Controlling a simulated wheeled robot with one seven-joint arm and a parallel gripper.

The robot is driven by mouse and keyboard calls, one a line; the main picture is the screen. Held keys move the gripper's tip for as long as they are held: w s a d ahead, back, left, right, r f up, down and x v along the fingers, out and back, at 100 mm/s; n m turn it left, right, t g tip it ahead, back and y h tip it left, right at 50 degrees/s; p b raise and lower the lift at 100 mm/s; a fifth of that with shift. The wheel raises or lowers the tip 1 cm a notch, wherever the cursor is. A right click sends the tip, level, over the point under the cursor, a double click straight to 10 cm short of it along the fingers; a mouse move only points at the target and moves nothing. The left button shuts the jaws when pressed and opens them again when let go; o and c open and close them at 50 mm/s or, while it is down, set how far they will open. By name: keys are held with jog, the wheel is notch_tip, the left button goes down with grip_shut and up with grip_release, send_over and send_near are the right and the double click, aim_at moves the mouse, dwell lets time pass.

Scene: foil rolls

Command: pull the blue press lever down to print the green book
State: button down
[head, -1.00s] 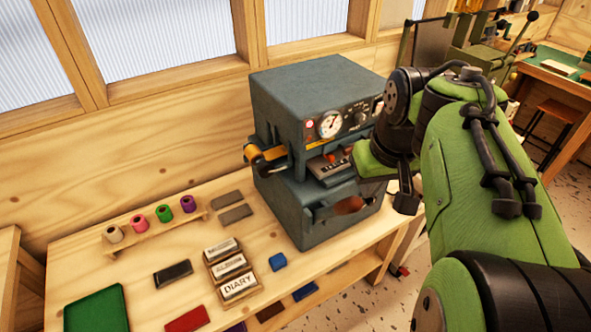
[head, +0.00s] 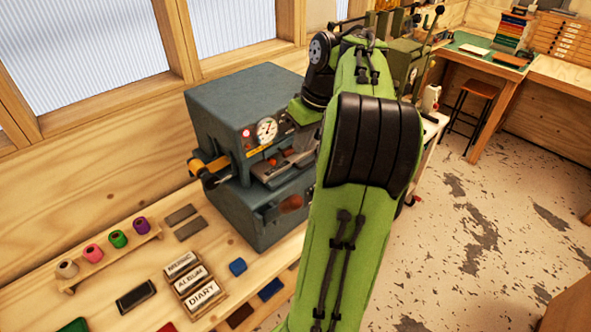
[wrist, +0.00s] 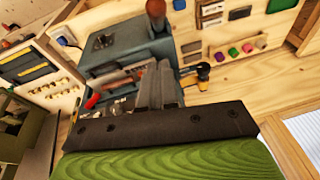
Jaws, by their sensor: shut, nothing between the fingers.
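The blue-grey press (head: 240,105) stands on the wooden bench, with a round gauge on its front. Its lever has a brown wooden handle (head: 291,204) low on the front; a brown knob also shows at the top of the wrist view (wrist: 156,8). A green flat cover, likely the green book (head: 74,326), is cut off at the lower left edge. My gripper (wrist: 158,88) is shut and empty, its grey fingers in front of the press and apart from the knob in the picture.
Foil rolls (head: 118,238) stand on a small rack left of the press. Type blocks (head: 192,280) and a small blue block (head: 238,266) lie before it. A green machine (head: 405,60) stands behind my arm. The speckled floor (head: 480,230) at right is open.

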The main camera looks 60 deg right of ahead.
jog(key=b+x, duration=0.3)
jog(key=x, duration=0.6)
jog(key=shift+f, duration=0.3)
jog(key=shift+s+a+f+b, duration=0.15)
jog(key=shift+s+f, duration=0.15)
jog(key=shift+f, duration=0.3)
jog(key=shift+s+a+f+b, duration=0.15)
jog(key=shift+s+f, duration=0.1)
jog(key=shift+f, duration=0.35)
jog(key=shift+s+a+f, duration=0.2)
jog(key=shift+s+f, duration=0.2)
jog(key=shift+d+f, duration=0.1)
